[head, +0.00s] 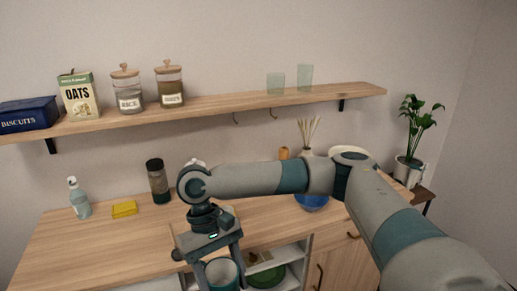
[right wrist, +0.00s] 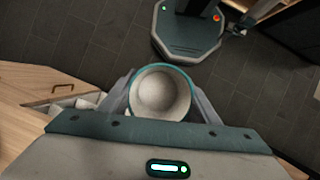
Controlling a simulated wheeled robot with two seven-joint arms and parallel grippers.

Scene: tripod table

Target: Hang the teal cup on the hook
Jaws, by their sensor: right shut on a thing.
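The teal cup (head: 222,274) is held by my right gripper (head: 221,266) at the bottom of the head view, in front of the counter's edge. In the right wrist view the cup (right wrist: 160,92) sits between the two fingers, its pale inside and teal rim facing the camera. Its handle cannot be made out. Two dark hooks hang under the wall shelf, a left hook (head: 236,118) and a right hook (head: 273,113). Both are bare and well above the cup. My left gripper is not in view.
The wooden shelf (head: 225,103) carries a biscuit box (head: 27,115), oats, two jars and two glasses. The counter (head: 90,250) below holds a soap bottle (head: 79,199), a yellow sponge (head: 124,209), a dark-lidded jar (head: 158,182) and a blue bowl (head: 312,202). My right arm crosses above it.

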